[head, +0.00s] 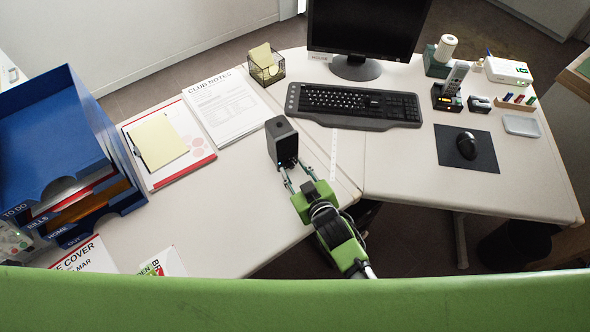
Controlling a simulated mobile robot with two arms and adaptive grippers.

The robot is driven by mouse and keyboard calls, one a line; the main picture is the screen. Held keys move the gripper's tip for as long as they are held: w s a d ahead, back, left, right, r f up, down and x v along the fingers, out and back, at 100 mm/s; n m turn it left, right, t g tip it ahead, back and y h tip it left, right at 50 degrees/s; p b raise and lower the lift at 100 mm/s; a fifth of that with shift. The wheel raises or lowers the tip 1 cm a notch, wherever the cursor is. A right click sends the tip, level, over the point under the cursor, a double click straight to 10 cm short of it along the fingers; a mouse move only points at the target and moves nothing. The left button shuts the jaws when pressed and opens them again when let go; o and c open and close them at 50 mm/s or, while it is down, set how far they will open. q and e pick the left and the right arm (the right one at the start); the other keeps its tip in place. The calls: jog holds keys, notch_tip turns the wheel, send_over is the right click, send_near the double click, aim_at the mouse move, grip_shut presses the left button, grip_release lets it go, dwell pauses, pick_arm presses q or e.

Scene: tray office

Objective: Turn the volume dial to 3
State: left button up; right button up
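A dark box-shaped speaker (282,133) stands on the desk left of the keyboard, its black front face turned towards me. I cannot make out a volume dial or its numbers on it; the dial may be on that front face, too small or dark to see. My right gripper (294,171) is right at the lower front of the speaker. Its two thin fingers are spread apart, with nothing visible between them. Whether the fingertips touch the speaker is too small to tell. My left gripper is not in view.
A keyboard (352,105) and monitor (366,28) stand behind and right of the speaker. Papers (228,108) and a wire note holder (266,70) are to its left. Blue letter trays (45,130) stand far left. A mouse (467,146) lies right. The desk in front of the speaker is clear.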

grip_shut()
